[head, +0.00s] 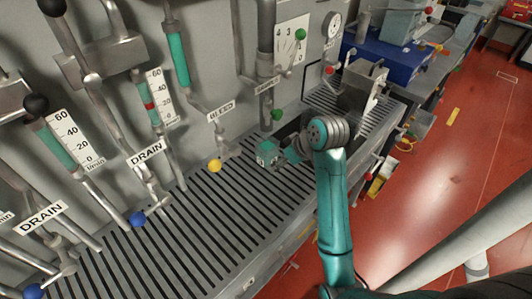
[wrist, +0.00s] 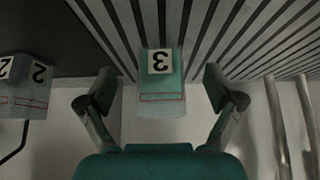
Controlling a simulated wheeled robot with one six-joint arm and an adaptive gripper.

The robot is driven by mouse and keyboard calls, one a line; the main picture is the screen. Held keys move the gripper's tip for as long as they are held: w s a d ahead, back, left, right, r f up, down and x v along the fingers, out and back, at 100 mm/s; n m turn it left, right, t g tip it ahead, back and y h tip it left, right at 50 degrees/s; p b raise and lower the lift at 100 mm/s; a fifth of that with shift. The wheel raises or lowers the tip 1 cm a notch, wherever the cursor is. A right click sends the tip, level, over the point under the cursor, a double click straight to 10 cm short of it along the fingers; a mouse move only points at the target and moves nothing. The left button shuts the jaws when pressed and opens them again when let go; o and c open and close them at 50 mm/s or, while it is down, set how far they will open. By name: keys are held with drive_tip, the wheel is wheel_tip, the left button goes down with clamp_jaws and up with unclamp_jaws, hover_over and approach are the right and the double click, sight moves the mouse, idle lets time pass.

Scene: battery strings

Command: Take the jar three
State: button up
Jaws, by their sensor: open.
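Jar three is a teal, translucent jar (wrist: 160,100) with a white label "3", which reads upside down in the wrist view. My gripper (wrist: 160,92) is open, with one finger on each side of the jar and a visible gap to both. In the head view a teal jar (head: 267,152) stands at the edge of the slatted shelf, just left of my gripper (head: 288,152). Its label is too small to read there. My wrist hides what is behind it.
A second jar labelled "2" (wrist: 25,85) is at the left of the wrist view, on the dark area. The slatted shelf (head: 215,205) is mostly clear.

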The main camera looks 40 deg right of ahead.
sight(268, 149)
drive_tip(key=w, duration=0.6)
drive_tip(key=shift+w+a, duration=0.15)
drive_tip(key=shift+w, duration=0.05)
drive_tip(key=shift+w+f, duration=0.15)
drive_tip(key=shift+f, duration=0.4)
drive_tip(key=c, duration=1.5)
drive_tip(key=shift+r, duration=0.2)
